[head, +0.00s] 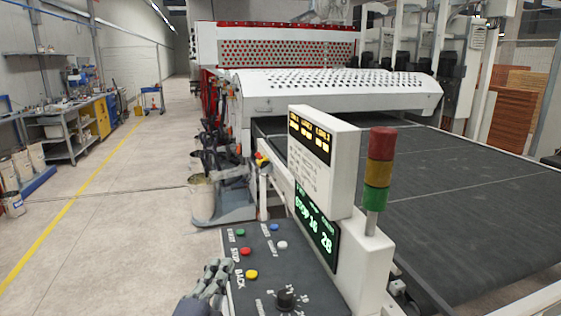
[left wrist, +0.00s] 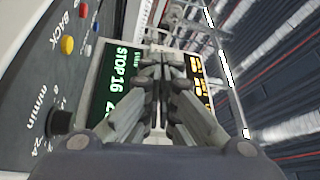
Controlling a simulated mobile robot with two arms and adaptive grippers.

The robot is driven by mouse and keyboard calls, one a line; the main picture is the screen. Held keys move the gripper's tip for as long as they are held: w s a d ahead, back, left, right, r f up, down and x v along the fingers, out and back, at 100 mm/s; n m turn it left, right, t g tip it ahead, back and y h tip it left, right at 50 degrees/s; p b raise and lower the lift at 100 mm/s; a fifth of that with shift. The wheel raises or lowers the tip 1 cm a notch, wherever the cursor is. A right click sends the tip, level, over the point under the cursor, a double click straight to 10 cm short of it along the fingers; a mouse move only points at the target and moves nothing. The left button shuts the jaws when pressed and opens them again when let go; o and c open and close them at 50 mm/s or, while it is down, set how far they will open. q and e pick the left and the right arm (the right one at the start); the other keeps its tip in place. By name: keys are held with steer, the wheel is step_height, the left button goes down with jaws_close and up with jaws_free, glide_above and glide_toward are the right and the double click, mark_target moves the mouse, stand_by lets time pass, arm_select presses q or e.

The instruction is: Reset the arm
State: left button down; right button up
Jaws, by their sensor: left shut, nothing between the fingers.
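My left gripper (head: 216,272) is at the bottom of the head view, at the left edge of the dark control panel (head: 262,262). In the left wrist view its fingers (left wrist: 160,75) are together and hold nothing. The panel has green, red, yellow, blue and white buttons and a black knob (head: 287,298). The yellow button (head: 251,274), labelled BACK, is to the right of the fingers in the head view. The red button (head: 246,251) is above it. The green-lit display (head: 315,224) reads STOP 16 in the left wrist view. My right gripper is not in view.
A red, yellow and green signal tower (head: 379,170) stands right of the white display box (head: 325,150). A wide dark conveyor (head: 450,185) fills the right. A bucket (head: 203,200) stands beside the machine.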

arm_select(q)
steer(key=s+a+f+n+g+y, duration=0.2)
steer(key=s+a+f+n+g, duration=0.2)
steer(key=s+f+n, duration=0.45)
steer(key=s+a+f+n+g+y, duration=0.3)
steer(key=s+a+f+g, duration=0.15)
steer(key=f, duration=0.65)
steer(key=s+f+n+g+h, duration=0.15)
steer(key=s+f+g, duration=0.25)
steer(key=s, duration=0.5)
steer(key=s+f+n+g, duration=0.3)
steer(key=s+f, duration=0.1)
steer(key=s, duration=0.5)
step_height(320, 180, down, 28)
steer(key=s+g+b, duration=0.1)
steer(key=s+g, duration=0.1)
steer(key=s+a+f+b, duration=0.1)
steer(key=s+a+f, duration=0.1)
steer(key=s+f, duration=1.4)
steer(key=shift+s+f+m+g, duration=0.25)
steer(key=shift+s+m+g, duration=0.05)
steer(key=shift+s+g, duration=0.15)
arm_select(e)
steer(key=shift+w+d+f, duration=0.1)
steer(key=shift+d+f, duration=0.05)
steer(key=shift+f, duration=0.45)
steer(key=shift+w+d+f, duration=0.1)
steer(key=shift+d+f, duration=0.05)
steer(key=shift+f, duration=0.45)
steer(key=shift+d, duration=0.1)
